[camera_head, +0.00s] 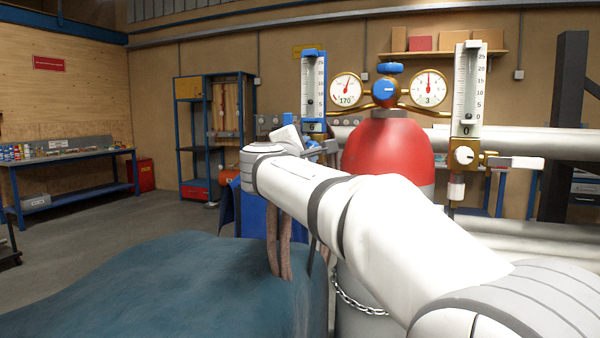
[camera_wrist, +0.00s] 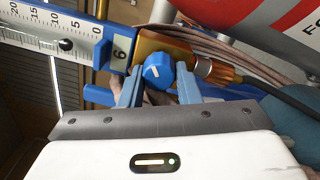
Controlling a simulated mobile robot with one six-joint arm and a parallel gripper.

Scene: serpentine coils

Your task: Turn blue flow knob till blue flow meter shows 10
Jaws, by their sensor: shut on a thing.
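The blue flow meter (camera_head: 313,85) is an upright blue-framed scale left of the red cylinder, and its readout shows 6. It also shows tilted at the upper left of the wrist view (camera_wrist: 50,32), with a 6 beside the brass block. The blue flow knob (camera_wrist: 158,71) has a white mark and sits on the brass block. My gripper (camera_wrist: 160,82) is shut on the knob, with one blue finger on each side. In the head view my white arm reaches to the meter's lower end and hides the knob and fingers.
The white flow meter (camera_head: 466,90) on the right shows 0, with a white knob (camera_head: 464,156) below. A red gas cylinder (camera_head: 388,150) carries two gauges reading 170 and 3. Hoses (camera_wrist: 215,42) run close beside the brass fitting. A dark teal covered surface (camera_head: 170,285) fills the foreground.

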